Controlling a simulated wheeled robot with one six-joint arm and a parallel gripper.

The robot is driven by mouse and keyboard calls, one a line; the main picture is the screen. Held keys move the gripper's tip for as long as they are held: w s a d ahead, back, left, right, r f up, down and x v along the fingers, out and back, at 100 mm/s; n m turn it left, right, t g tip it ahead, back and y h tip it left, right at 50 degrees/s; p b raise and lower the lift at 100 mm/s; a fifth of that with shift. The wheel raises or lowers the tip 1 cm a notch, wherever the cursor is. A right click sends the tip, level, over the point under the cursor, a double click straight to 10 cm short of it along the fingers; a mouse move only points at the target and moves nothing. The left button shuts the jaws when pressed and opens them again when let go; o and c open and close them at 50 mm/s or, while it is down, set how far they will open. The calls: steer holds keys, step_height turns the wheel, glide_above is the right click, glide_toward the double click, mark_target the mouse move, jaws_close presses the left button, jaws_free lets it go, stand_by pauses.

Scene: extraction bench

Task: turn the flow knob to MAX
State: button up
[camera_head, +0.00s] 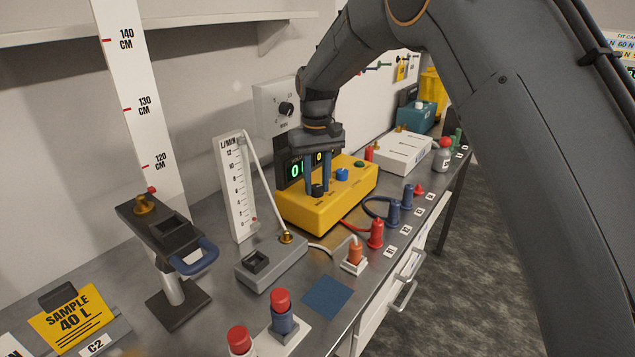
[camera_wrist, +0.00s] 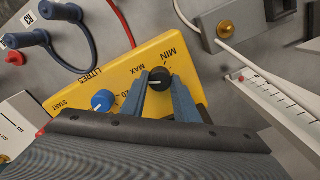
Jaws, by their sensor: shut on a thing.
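The yellow box (camera_head: 330,205) stands on the bench with a lit green display behind it. Its black flow knob (camera_wrist: 159,79) sits near the MIN and MAX labels in the wrist view. A short white mark shows on the knob, towards its left side in that view; I cannot tell exactly which label it matches. My gripper (camera_wrist: 162,88) points down at the box and is shut on the knob, one blue finger on each side. In the head view, my gripper (camera_head: 320,180) is over the box's near left part, and the fingers partly hide the black knob (camera_head: 317,190).
A blue knob (camera_wrist: 103,100) is beside the fingers on the same box. A flow scale (camera_head: 236,190) stands left of the box. Red and blue plugs (camera_head: 376,234) with cables stand in front. A grey block (camera_head: 270,264) lies nearer.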

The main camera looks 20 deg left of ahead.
mark_target(317, 187)
steer(key=shift+m, duration=2.1)
steer(key=o, duration=1.1)
steer(key=shift+c, duration=0.2)
steer(key=shift+r+b, duration=1.15)
steer(key=shift+r, duration=2.8)
